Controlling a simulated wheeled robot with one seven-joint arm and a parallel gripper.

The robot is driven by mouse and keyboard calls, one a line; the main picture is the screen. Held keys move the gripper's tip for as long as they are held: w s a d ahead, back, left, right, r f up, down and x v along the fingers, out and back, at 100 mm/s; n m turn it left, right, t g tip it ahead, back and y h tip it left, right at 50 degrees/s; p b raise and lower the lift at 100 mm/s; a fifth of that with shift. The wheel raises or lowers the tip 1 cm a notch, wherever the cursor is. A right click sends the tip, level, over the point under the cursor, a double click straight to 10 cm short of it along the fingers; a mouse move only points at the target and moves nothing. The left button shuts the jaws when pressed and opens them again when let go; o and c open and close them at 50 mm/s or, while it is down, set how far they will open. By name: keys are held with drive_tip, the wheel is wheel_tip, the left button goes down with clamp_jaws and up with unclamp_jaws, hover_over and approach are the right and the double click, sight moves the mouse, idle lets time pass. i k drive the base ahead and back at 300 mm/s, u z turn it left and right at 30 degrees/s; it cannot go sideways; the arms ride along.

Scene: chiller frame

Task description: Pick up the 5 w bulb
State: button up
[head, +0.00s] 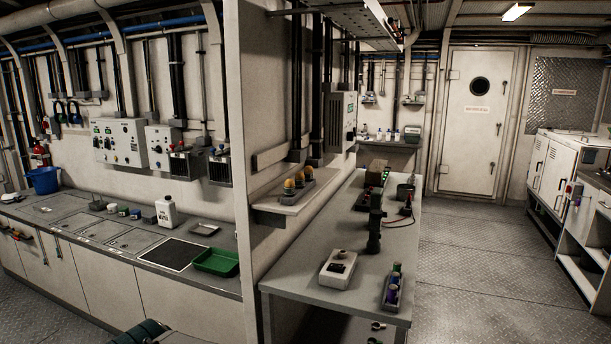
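Several small rounded amber objects that look like bulbs (299,180) stand in a row in a grey holder (293,195) on the pale wall shelf (278,206). The shelf is fixed to the partition wall above the grey bench. Any wattage markings are too small to read, so I cannot tell which one is the 5 w bulb, or whether it is among them. My gripper is not in view.
The grey bench (290,271) holds a white box (338,268), a small tray of coloured cylinders (393,290) and a dark upright device (374,230). The left counter carries a green tray (216,262) and a white bottle (166,212). Open floor (465,270) lies right of the bench.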

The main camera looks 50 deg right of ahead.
sight(308, 172)
drive_tip(key=z, duration=1.75)
drive_tip(key=i, duration=0.8)
